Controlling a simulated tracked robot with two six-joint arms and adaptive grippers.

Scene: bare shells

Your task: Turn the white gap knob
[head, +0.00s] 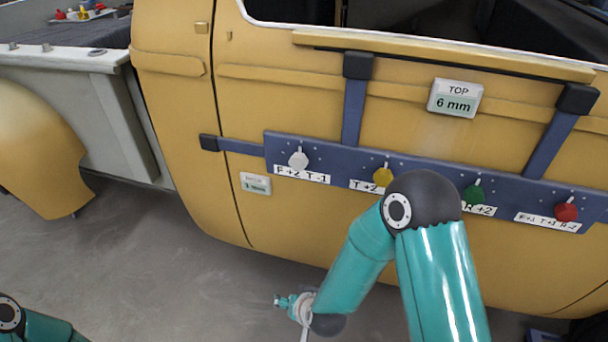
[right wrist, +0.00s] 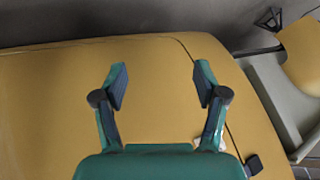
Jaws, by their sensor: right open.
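The white knob (head: 298,159) sits at the left end of a blue bar (head: 335,151) clamped across the yellow door, above a label reading "F +2 T -1". My right arm reaches across the front of the door. Its gripper (head: 281,301) is low, below the knob and well apart from it. In the right wrist view the two fingers (right wrist: 161,78) are spread with nothing between them, and yellow door panel lies behind. The white knob is not visible in that view. Only a bit of my left arm shows at the lower left; its gripper is out of frame.
Yellow (head: 383,174), green (head: 474,193) and red (head: 566,211) knobs sit along the bar. A "TOP 6 mm" display (head: 455,98) is above it; a smaller display (head: 255,183) is left of the bar. A yellow fender (head: 38,150) stands left. Grey floor is clear.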

